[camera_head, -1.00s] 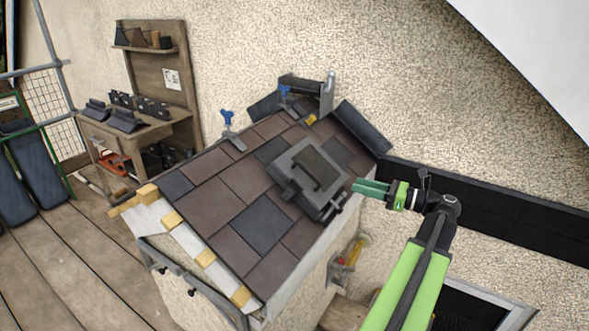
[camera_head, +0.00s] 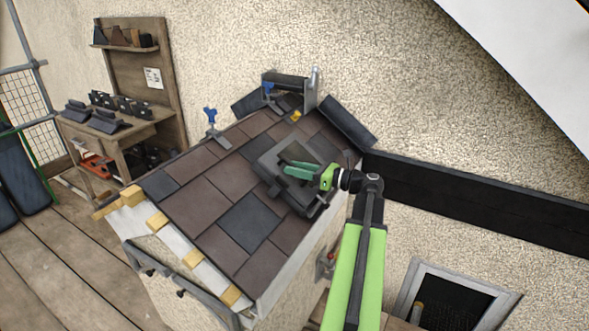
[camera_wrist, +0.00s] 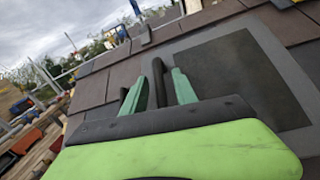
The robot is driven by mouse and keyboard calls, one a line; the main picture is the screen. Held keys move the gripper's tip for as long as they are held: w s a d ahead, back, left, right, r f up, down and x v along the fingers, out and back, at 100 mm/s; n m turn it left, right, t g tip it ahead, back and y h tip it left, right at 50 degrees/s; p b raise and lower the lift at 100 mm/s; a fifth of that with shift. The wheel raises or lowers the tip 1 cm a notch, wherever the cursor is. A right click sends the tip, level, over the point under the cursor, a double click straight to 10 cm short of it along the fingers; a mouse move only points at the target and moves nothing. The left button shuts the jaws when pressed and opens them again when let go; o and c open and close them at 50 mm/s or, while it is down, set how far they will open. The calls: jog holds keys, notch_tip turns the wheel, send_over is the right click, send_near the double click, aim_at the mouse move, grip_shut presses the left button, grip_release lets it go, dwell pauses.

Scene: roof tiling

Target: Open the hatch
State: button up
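The hatch (camera_head: 291,196) is a dark grey framed panel set in the tiled roof and lies closed, flush with the slope. Its dark panel (camera_wrist: 240,80) fills the right of the wrist view. My gripper (camera_head: 284,168) is over the hatch, its green fingers reaching to the handle. In the wrist view the two green fingers (camera_wrist: 158,92) stand apart, with the black handle bar (camera_wrist: 158,72) between them. The gripper looks open around the handle. Whether the fingers touch it cannot be told. In the head view the fingers and gripper hide most of the handle.
Brown and slate tiles (camera_head: 205,200) surround the hatch. Blue-handled clamps (camera_head: 211,118) and dark ridge pieces (camera_head: 346,122) stand along the top edge. A workbench (camera_head: 125,135) with tiles is at the left. A black beam (camera_head: 480,205) runs along the wall at the right.

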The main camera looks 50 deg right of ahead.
jog(key=shift+w+a, duration=0.1)
jog(key=shift+w, duration=0.1)
grip_shut()
dwell(1.4)
